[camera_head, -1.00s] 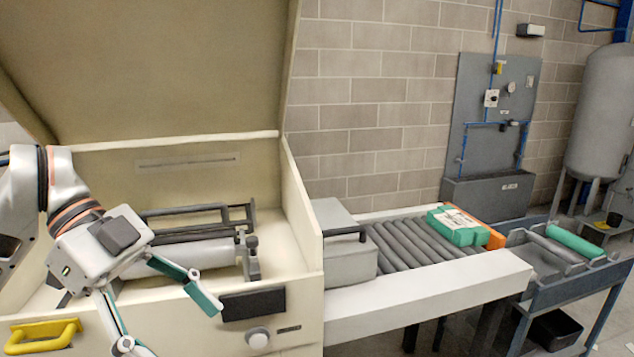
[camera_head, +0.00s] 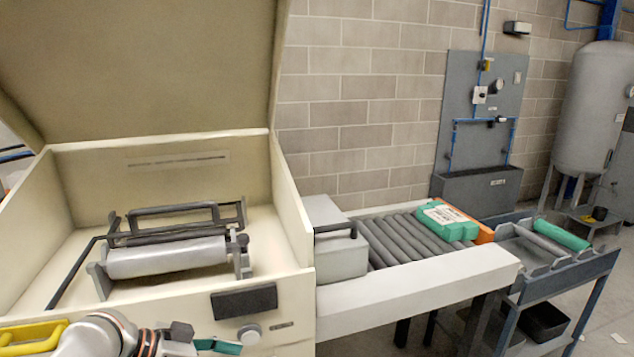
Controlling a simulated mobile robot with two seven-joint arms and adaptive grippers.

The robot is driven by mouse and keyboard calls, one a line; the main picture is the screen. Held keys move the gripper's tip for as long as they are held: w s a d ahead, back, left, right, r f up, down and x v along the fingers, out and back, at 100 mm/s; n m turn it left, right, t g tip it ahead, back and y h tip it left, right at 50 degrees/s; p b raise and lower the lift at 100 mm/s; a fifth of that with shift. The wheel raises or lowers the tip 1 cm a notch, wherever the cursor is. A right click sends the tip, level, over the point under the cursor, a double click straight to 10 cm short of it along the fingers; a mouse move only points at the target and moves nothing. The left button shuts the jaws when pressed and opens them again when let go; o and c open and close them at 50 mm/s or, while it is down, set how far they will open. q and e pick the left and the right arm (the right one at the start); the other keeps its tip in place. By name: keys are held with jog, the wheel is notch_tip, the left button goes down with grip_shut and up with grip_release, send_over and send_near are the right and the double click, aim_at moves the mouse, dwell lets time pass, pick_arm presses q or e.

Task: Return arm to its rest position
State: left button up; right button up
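My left arm (camera_head: 95,336) shows only in part at the bottom left edge, low in front of the cream machine (camera_head: 297,215). One teal-padded finger of my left gripper (camera_head: 218,346) shows at the bottom edge, below the machine's dark front panel (camera_head: 245,302). The rest of the gripper is cut off by the frame, so its opening does not show. I see nothing held. My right gripper is out of view.
The machine's lid (camera_head: 140,65) stands open above a metal roller (camera_head: 165,257). A yellow handle (camera_head: 32,335) is beside my arm. At right, a roller conveyor (camera_head: 405,244) carries a green-and-white pack (camera_head: 447,221) and an orange item (camera_head: 484,235). A blue cart (camera_head: 565,268) stands beyond.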

pick_arm(q)
jog(key=s+a+f+n+t+y, duration=0.1)
jog(key=a+f+n+t+y, duration=0.1)
jog(key=a+f, duration=0.45)
jog(key=s+a+f+n+t+y, duration=0.1)
jog(key=s+a+f+y, duration=0.2)
jog(key=f, duration=0.7)
jog(key=s+a+f+m+t+y, duration=0.2)
jog(key=s+a+f+m, duration=0.1)
jog(key=s+a+f, duration=0.65)
jog(key=s+d+n+t, duration=0.1)
jog(key=d+n, duration=0.4)
jog(key=d, duration=0.8)
jog(key=shift+s+d+r, duration=0.25)
jog(key=shift+s+d, duration=0.1)
jog(key=shift+s, duration=0.3)
